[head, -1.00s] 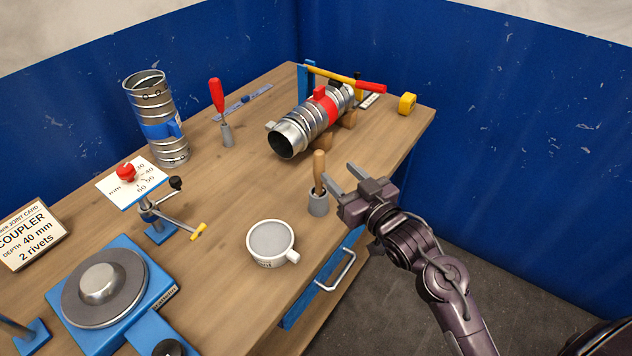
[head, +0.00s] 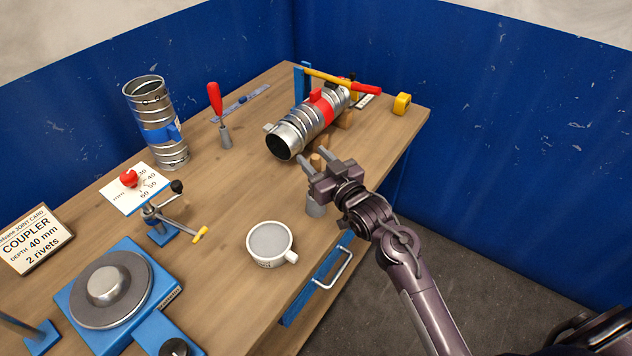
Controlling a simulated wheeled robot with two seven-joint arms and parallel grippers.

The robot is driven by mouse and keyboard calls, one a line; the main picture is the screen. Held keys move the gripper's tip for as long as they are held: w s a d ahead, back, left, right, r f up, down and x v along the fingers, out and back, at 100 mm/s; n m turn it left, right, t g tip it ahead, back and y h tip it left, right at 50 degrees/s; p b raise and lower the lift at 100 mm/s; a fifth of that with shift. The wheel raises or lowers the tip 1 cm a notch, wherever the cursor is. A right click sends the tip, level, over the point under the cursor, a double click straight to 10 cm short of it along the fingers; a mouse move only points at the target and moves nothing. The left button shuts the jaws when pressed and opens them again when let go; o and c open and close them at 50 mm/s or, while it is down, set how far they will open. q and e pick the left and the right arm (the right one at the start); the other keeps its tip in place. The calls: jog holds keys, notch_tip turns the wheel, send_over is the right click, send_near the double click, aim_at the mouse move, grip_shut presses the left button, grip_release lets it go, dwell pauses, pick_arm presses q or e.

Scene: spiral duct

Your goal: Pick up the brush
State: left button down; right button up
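The brush (head: 316,161) appears to be the upright wooden handle in a small grey holder (head: 314,206) near the table's right edge. Only a bit of its top shows; its lower part is hidden behind my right gripper, and no bristles show. My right gripper (head: 313,154) is open, with its two fingers pointing away over the table. In this view the handle's top shows between the fingers. I cannot tell whether they touch it. My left gripper is not in view.
A ribbed metal duct with a red band (head: 312,120) lies just beyond the gripper. A white cup (head: 270,243) stands nearer. A red-handled tool (head: 216,100) stands in another holder. A drawer handle (head: 335,270) juts from the table's front.

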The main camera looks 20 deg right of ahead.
grip_shut()
jog(key=shift+r, duration=0.1)
